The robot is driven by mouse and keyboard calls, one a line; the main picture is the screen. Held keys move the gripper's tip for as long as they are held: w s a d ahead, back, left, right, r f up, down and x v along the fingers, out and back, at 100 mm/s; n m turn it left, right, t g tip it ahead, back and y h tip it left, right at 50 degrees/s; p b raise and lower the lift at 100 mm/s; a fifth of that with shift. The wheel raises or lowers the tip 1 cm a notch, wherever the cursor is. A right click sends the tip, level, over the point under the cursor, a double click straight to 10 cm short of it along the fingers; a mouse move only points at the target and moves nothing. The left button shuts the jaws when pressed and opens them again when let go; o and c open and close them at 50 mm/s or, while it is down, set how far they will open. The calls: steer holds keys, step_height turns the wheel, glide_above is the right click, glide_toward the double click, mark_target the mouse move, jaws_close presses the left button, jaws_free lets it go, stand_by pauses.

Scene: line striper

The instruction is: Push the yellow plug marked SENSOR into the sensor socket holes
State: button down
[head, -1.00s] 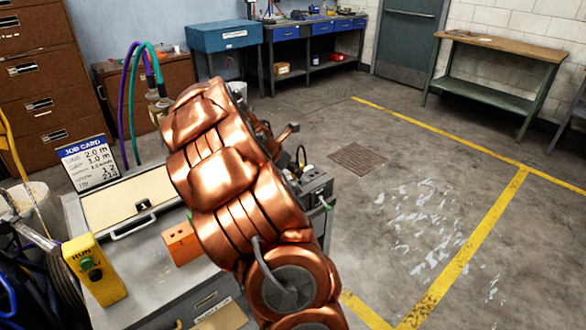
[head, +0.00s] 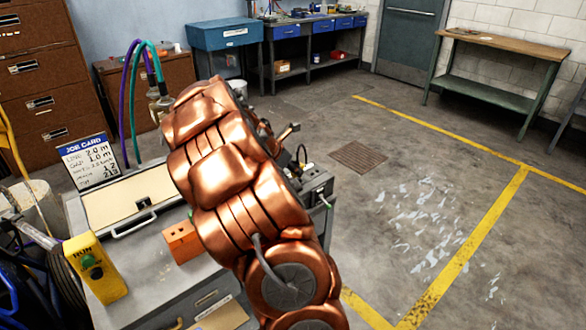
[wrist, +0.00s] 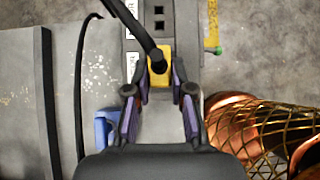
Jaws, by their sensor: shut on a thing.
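The yellow plug (wrist: 159,66) shows in the wrist view between the fingertips of my gripper (wrist: 160,84), which is shut on it. A black cable curves from the upper left to the plug. Its SENSOR marking cannot be read here. Dark square holes (wrist: 159,18) show on the grey panel just beyond the plug, at the top of the view. Whether these are the sensor socket holes, and whether the plug's pins touch any hole, I cannot tell. In the head view my copper arm hides the gripper and plug; part of the grey control unit (head: 318,188) shows at its right.
A blue object (wrist: 104,126) lies by the left finger. Floor at right is open.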

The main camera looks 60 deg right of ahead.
steer(key=shift+f, duration=1.4)
stand_by(1.1)
steer(key=c, duration=0.9)
jaws_free()
steer(key=shift+c, duration=0.2)
steer(key=shift+o, duration=0.4)
steer(key=shift+o, duration=1.2)
steer(key=p+v, duration=0.4)
steer(key=v, duration=0.3)
